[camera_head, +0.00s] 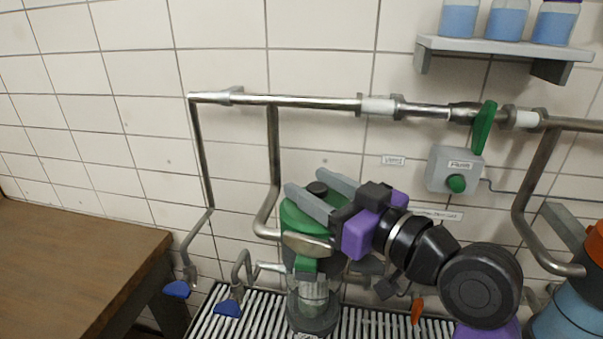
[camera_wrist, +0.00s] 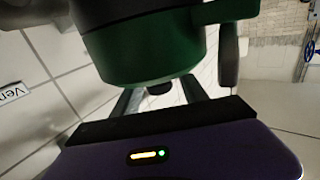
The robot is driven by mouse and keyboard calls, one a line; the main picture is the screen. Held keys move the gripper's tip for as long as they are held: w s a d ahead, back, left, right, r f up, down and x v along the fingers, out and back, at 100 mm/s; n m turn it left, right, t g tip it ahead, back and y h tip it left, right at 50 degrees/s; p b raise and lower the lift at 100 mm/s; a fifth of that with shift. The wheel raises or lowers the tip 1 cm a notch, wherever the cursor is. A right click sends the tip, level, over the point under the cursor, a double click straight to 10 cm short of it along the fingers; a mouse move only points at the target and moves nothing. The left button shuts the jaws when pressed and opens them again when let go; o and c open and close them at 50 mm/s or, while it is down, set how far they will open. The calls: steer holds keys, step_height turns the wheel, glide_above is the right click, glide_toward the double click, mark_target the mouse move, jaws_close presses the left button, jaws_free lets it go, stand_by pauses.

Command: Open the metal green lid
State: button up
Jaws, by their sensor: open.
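The green lid (camera_head: 292,215) sits on top of a metal and glass vessel (camera_head: 313,296) that stands on the slatted rack. A small dark knob (camera_head: 317,187) shows at the lid. My gripper (camera_head: 305,180) is open, its two grey fingers spread at the lid's top with the knob between them in the picture. I cannot tell whether they touch anything. My purple and black wrist hides the lid's right part. In the wrist view a large green body (camera_wrist: 150,50) fills the upper middle, and the dark knob (camera_wrist: 160,88) shows between the finger bases.
Metal pipes (camera_head: 300,101) run along the tiled wall behind the vessel. A grey box with a green button (camera_head: 457,184) and a green valve handle (camera_head: 484,125) are to the right. Blue-handled taps (camera_head: 228,308) stand left of the vessel. A wooden table (camera_head: 70,255) is at far left.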

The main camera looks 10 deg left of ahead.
steer(key=shift+x, duration=1.4)
jaws_close()
stand_by(0.4)
